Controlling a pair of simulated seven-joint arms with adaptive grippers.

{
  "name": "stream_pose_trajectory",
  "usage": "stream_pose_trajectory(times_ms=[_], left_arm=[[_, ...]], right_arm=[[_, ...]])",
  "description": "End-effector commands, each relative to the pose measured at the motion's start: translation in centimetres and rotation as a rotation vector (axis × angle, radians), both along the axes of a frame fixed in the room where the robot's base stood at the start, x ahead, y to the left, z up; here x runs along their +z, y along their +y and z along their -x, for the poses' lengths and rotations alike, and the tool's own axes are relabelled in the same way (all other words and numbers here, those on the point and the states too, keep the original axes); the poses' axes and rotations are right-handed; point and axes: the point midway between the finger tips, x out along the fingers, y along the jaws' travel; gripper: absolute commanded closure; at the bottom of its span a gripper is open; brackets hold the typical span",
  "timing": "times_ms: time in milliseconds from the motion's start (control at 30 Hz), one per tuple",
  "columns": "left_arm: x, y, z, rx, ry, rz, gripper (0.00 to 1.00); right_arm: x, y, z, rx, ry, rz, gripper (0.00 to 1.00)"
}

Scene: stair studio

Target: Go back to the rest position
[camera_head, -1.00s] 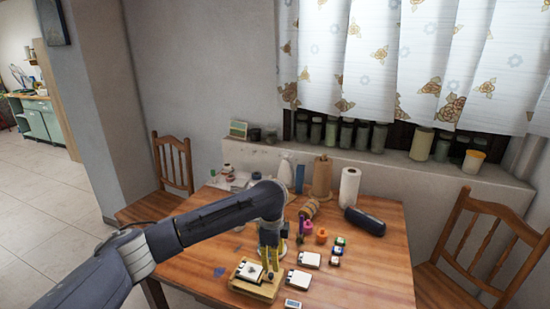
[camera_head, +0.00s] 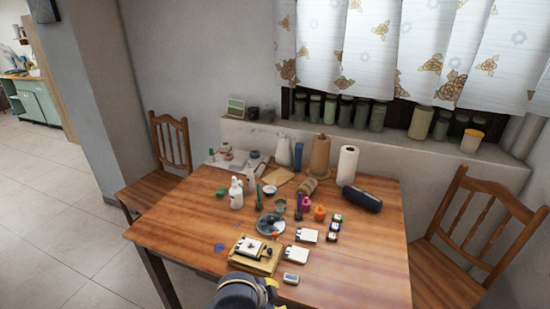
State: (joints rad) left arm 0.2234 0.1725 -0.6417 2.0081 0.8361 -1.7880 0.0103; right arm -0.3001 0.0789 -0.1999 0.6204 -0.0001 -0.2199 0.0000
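Part of one of my arms, most likely the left gripper (camera_head: 247,291), shows at the bottom edge of the head view, dark with yellow parts. It is low in front of the table (camera_head: 190,230), near its front edge and apart from the objects on it. Its fingers are too cut off and foreshortened to tell open from shut. My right gripper is not in view. A wooden tray (camera_head: 237,262) with a white card-like piece (camera_head: 249,246) lies near the table's front.
White cards (camera_head: 297,254) and a small device (camera_head: 291,279) lie beside the tray. A spray bottle (camera_head: 236,193), a grey plate (camera_head: 271,224), a paper roll (camera_head: 347,166) and a dark case (camera_head: 362,199) stand farther back. Chairs flank the table (camera_head: 171,145) (camera_head: 480,240).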

Motion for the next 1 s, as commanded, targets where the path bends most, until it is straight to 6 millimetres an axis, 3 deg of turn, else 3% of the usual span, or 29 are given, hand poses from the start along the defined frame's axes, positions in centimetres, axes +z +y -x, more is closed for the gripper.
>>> stream_pose_trajectory(times_ms=[300,600,1000], left_arm=[[-2.3,9.9,5.7,0.326,-0.062,-0.029,0.61],[-2.4,21.1,12.7,0.595,-0.125,-0.170,0.61],[-0.8,29.0,18.7,0.749,-0.171,-0.319,0.61]], right_arm=[[0.0,-0.1,0.0,0.001,0.001,0.001,0.56],[0.0,-0.2,0.0,0.001,0.001,0.001,0.56],[0.0,-0.2,0.0,0.001,0.000,0.002,0.56]])
